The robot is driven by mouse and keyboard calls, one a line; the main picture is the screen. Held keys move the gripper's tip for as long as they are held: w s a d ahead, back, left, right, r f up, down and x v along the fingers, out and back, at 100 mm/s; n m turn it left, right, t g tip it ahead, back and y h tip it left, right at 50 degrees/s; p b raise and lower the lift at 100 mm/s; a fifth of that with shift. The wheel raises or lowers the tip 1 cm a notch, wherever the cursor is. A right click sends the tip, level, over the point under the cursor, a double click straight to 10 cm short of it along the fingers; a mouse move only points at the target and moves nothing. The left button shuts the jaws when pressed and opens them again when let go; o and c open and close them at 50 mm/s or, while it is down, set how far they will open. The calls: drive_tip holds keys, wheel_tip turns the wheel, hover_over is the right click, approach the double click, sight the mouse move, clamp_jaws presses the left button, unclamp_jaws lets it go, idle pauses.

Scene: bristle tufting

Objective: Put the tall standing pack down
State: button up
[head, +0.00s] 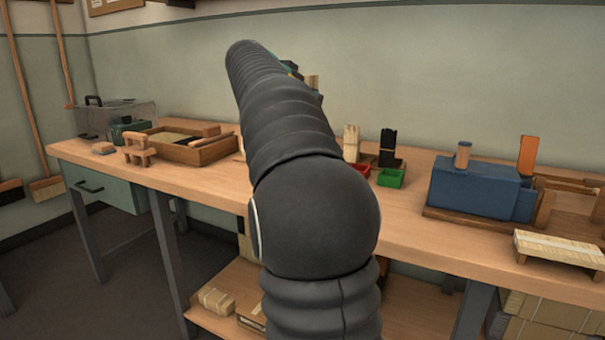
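My arm rises through the middle of the head view and hides much of the bench behind it. My gripper is mostly hidden behind the arm; small dark, teal and yellow parts (291,67) show past its upper right edge, and I cannot tell if they belong to it. A small tan piece (313,82) shows beside them, its support hidden. A pale bristle pack (351,143) stands upright on the bench, near a red tray (361,170). A black pack (388,147) stands upright to its right, behind a green tray (391,178). Which pack is the tall one is unclear.
The wooden bench (440,226) runs across the view. At left are a wooden tray (200,153) and a small wooden stand (139,150).

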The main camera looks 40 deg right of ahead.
drive_tip(key=shift+n+t, duration=0.5)
drive_tip(key=shift+t, duration=0.1)
drive_tip(key=shift+w+d+f+p, duration=0.1)
drive_tip(key=shift+w+d+f, duration=0.9)
drive_tip(key=shift+w+f, duration=1.45)
drive_tip(key=shift+w+d+f+p, duration=0.1)
drive_tip(key=shift+w+d+f, duration=0.95)
drive_tip(key=shift+w+f, duration=1.3)
drive_tip(key=shift+w+d+f+p, duration=0.1)
drive_tip(key=shift+w+d+f, duration=0.9)
drive_tip(key=shift+w+f, duration=1.45)
drive_tip(key=shift+s+f+b, duration=0.25)
drive_tip(key=shift+f+b, duration=0.05)
drive_tip(key=shift+f, duration=0.1)
drive_tip(key=o, duration=1.2)
drive_tip(key=shift+r, duration=0.1)
drive_tip(key=shift+r+p, duration=0.15)
drive_tip(key=shift+p, duration=0.15)
drive_tip(key=b+v, duration=0.2)
drive_tip(key=v, duration=1)
drive_tip(key=shift+r, duration=0.15)
